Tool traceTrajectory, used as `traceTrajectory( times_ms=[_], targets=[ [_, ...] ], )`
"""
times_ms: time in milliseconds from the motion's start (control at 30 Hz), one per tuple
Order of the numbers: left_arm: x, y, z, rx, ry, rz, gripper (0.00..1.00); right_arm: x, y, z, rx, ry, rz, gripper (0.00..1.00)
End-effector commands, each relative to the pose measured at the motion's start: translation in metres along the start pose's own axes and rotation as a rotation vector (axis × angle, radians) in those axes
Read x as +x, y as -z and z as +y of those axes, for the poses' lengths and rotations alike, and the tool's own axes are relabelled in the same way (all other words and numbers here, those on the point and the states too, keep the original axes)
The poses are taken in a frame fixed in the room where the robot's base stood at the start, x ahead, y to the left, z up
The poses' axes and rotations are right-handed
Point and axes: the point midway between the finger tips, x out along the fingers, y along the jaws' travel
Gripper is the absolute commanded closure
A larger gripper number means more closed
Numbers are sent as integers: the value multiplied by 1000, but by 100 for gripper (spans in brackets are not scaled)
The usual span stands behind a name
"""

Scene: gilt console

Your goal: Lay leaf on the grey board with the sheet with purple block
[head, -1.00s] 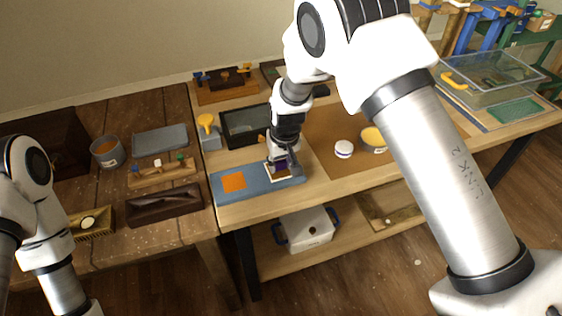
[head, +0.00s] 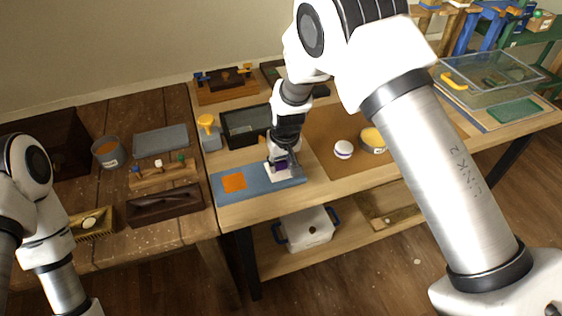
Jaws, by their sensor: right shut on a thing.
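My right gripper (head: 281,157) reaches down over the right end of a blue-grey pad on the middle table. It is shut on a purple block (head: 281,166) that stands on a small pale sheet (head: 270,176). The sheet is at the pad's right end; I cannot tell whether it touches the pad. The gripper hides part of the block and sheet. An orange square (head: 234,182) lies on the pad's left part. A flat grey board (head: 161,140) lies on the dark left table. My left arm shows at the left edge, its gripper out of frame.
The blue-grey pad (head: 255,188) lies at the table's front edge. A black-framed tray (head: 240,124) and a yellow-topped pot (head: 208,128) stand behind it. A brown wooden tray (head: 165,204) and a block rack (head: 163,174) lie in front of the grey board.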

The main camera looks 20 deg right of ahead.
Motion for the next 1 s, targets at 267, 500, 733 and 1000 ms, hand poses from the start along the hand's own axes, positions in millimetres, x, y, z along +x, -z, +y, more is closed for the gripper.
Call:
traceTrajectory(
  times_ms=[267, 500, 733, 1000],
  targets=[
    [-28, 0, 0, 0, 0, 0, 100, -33, 7, 0, 0, 0, 3, 96],
    [-48, 0, 0, 0, 0, 0, 100, -55, 11, 0, 0, 0, 4, 96],
    [-57, 0, 0, 0, 0, 0, 100, -67, 13, 0, 0, 0, 3, 96],
    [-56, 0, 0, 0, 0, 0, 100, -66, 13, 0, 0, 0, 4, 96]
  ],
)
